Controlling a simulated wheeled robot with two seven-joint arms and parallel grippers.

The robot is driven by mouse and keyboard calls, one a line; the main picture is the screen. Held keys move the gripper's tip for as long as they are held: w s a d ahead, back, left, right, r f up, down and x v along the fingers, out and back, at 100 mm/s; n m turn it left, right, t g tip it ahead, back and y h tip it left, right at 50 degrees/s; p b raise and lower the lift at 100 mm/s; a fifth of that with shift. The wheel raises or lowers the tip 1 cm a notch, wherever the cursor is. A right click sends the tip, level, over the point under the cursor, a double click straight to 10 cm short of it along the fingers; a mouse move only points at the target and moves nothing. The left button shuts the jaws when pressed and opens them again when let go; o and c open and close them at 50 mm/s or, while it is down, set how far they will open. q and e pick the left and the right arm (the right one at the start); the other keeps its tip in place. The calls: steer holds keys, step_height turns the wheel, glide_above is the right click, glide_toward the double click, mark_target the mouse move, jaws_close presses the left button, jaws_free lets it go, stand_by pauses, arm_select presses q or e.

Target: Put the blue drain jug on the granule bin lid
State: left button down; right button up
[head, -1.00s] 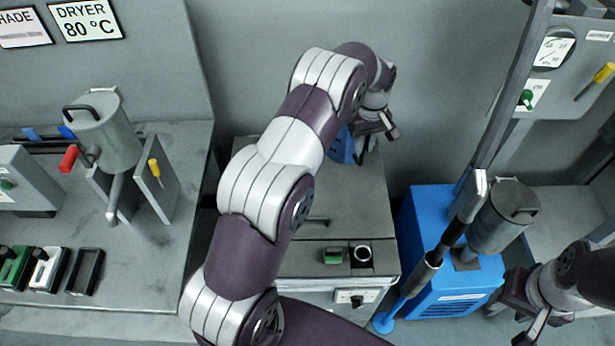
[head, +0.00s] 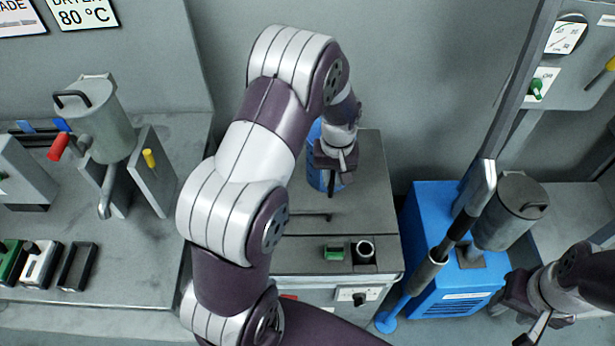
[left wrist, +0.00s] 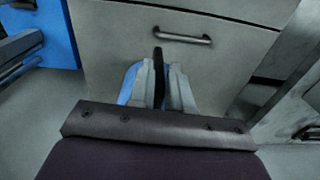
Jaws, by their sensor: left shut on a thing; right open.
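The blue drain jug (head: 315,170) shows in the head view beside my left gripper (head: 334,178), which partly covers it. My left gripper is shut on its dark handle; in the left wrist view the jug's blue side (left wrist: 128,86) shows left of the fingers (left wrist: 158,85), with the handle between them. The grey granule bin lid (head: 368,190), with a dark bar handle (head: 310,216), lies under the jug in the head view. Whether the jug touches the lid, I cannot tell. My right gripper (head: 533,325) is open and empty at the lower right.
A blue machine (head: 425,230) with a grey canister (head: 508,212) and a slanting lance stands right of the bin. A dryer hopper (head: 100,120) stands on the left bench.

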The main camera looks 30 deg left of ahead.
arm_select(q)
steer(key=a+f+p, duration=0.1)
steer(key=a+f, duration=0.5)
steer(key=f, duration=0.2)
steer(key=shift+s+a, duration=0.15)
steer(key=shift+a, duration=0.2)
steer(key=shift+f, duration=0.15)
steer(key=c, duration=1.1)
jaws_free()
steer(key=shift+o, duration=0.2)
